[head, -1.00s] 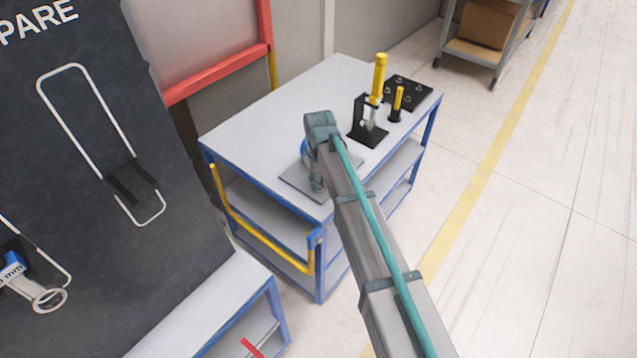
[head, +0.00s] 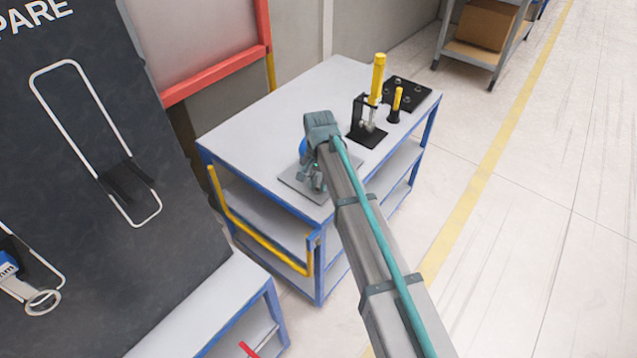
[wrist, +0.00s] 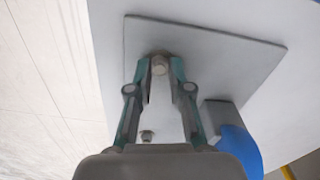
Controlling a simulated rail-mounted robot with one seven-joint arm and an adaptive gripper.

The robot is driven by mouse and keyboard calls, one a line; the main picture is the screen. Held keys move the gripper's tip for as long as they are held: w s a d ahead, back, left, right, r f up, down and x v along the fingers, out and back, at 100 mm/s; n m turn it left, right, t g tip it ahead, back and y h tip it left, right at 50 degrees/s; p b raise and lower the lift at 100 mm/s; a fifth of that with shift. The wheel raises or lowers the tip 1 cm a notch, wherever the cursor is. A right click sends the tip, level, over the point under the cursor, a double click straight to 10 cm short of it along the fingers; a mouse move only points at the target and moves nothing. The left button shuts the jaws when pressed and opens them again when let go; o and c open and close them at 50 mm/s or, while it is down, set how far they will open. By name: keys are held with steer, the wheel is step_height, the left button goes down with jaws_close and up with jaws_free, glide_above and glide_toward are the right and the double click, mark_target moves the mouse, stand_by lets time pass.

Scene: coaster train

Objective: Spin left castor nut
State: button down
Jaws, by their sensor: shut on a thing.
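A flat grey plate (wrist: 225,48) lies on the cart top; it also shows in the head view (head: 294,184). In the wrist view a small round metal nut (wrist: 159,65) sits on the plate between my fingertips. My gripper (wrist: 160,68) is shut on this nut from both sides. A second small nut or bolt head (wrist: 146,136) shows further back between the fingers, apart from them. A blue rounded part (wrist: 238,146) with a grey block stands to the right of my gripper. In the head view my gripper (head: 312,184) is over the plate, and my wrist hides the nuts.
The cart (head: 250,128) has a blue frame and a yellow handle (head: 260,238). A black tool with an upright yellow handle (head: 377,78), a small yellow-handled piece (head: 397,99) and a black plate with studs (head: 421,96) stand behind. The cart top's left side is clear.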

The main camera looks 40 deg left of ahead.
steer(key=shift+w+a+r+m, duration=0.1)
steer(key=shift+r+m, duration=0.05)
steer(key=shift+m, duration=0.95)
steer(key=c, duration=1.1)
jaws_free()
steer(key=shift+o, duration=0.2)
step_height(320, 180, up, 12)
